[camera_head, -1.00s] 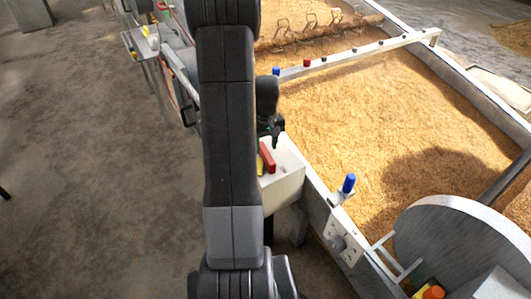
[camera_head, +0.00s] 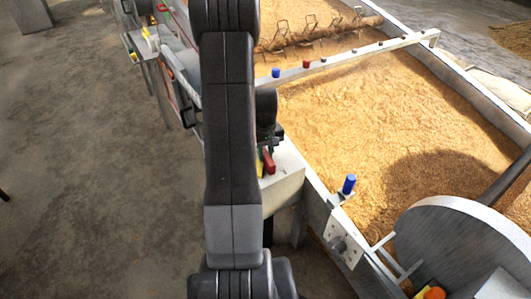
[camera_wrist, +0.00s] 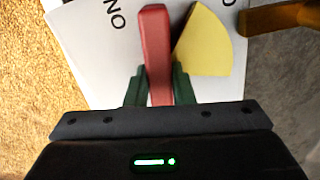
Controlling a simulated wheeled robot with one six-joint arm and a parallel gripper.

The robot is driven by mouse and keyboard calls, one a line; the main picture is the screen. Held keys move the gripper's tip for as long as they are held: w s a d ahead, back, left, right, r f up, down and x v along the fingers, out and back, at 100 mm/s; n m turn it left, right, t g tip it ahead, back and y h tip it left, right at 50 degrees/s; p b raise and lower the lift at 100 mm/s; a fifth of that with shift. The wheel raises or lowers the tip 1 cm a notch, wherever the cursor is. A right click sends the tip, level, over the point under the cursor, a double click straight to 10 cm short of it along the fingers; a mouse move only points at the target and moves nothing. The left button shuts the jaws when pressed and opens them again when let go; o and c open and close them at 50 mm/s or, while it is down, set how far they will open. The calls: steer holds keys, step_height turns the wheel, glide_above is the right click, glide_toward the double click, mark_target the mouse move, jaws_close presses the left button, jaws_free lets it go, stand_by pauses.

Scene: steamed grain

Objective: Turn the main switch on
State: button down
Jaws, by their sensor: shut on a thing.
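The main switch is a red lever (camera_wrist: 156,50) on a white plate (camera_wrist: 80,35), with the letters ON to its left in the wrist view. A yellow wedge (camera_wrist: 205,42) lies directly right of the lever, and part of another label shows at the top right. My gripper (camera_wrist: 158,85) has its green fingers on both sides of the lever and is shut on it. In the head view, the red lever (camera_head: 268,162) stands on the pale box (camera_head: 282,186) beside the grain bed. My dark arm hides part of the box and the gripper there.
The grain bed (camera_head: 350,125) fills the right side behind a metal rim. A blue knob (camera_head: 348,184), a socket panel (camera_head: 343,240) and a round metal drum (camera_head: 455,250) stand at lower right. Bare floor (camera_head: 90,180) lies open at left.

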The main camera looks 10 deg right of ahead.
steer(key=shift+d+n, duration=0.1)
steer(key=shift+n, duration=1)
steer(key=c, duration=1.2)
jaws_free()
steer(key=shift+c, duration=0.2)
steer(key=shift+r, duration=0.1)
step_height(320, 180, up, 14)
steer(key=p, duration=0.1)
steer(key=shift+f, duration=0.25)
